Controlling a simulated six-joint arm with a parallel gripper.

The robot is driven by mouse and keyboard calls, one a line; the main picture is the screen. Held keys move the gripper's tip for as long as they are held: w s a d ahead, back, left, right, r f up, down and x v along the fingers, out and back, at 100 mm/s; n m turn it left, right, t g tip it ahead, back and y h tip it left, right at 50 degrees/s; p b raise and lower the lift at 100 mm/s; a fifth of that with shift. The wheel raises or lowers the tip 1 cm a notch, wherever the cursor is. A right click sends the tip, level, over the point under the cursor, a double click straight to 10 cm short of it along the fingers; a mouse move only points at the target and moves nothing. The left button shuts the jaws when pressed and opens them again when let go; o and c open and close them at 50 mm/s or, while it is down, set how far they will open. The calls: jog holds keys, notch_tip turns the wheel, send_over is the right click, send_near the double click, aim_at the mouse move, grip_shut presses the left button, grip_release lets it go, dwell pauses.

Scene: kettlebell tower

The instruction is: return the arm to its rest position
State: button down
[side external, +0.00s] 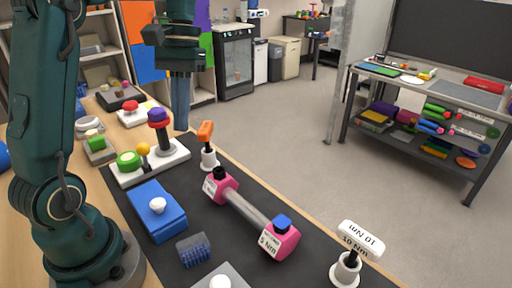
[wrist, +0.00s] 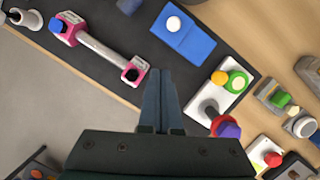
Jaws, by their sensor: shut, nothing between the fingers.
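My gripper (side external: 181,127) is shut and empty, pointing down in the air above the far part of the black mat. In the wrist view its fingers (wrist: 161,73) lie together with nothing between them. A pink dumbbell-like piece (side external: 247,212) with a grey bar and a "5 Nm" label lies on the mat, apart from my gripper; it also shows in the wrist view (wrist: 100,48). A white base (side external: 172,164) carries a green ring, a yellow ball and a red-and-purple knob on a dark post, close to my gripper in the side view.
A blue block (side external: 157,212) with a white knob, an orange-topped stand (side external: 207,146) and a white "10 Nm" handle (side external: 358,243) are on the mat. Several knobbed pieces line the wooden table. A shelf bench (side external: 420,110) stands across the open floor.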

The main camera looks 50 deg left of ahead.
jog(key=s+d+f+m+t+y, duration=0.1)
jog(key=s+d+f+m+t, duration=0.1)
jog(key=s+d+m+t, duration=0.4)
jog(key=s+d+t, duration=0.1)
jog(key=d+t, duration=0.1)
jog(key=d, duration=0.2)
jog(key=shift+f+y, duration=0.25)
jog(key=shift+y, duration=0.05)
dwell(1.4)
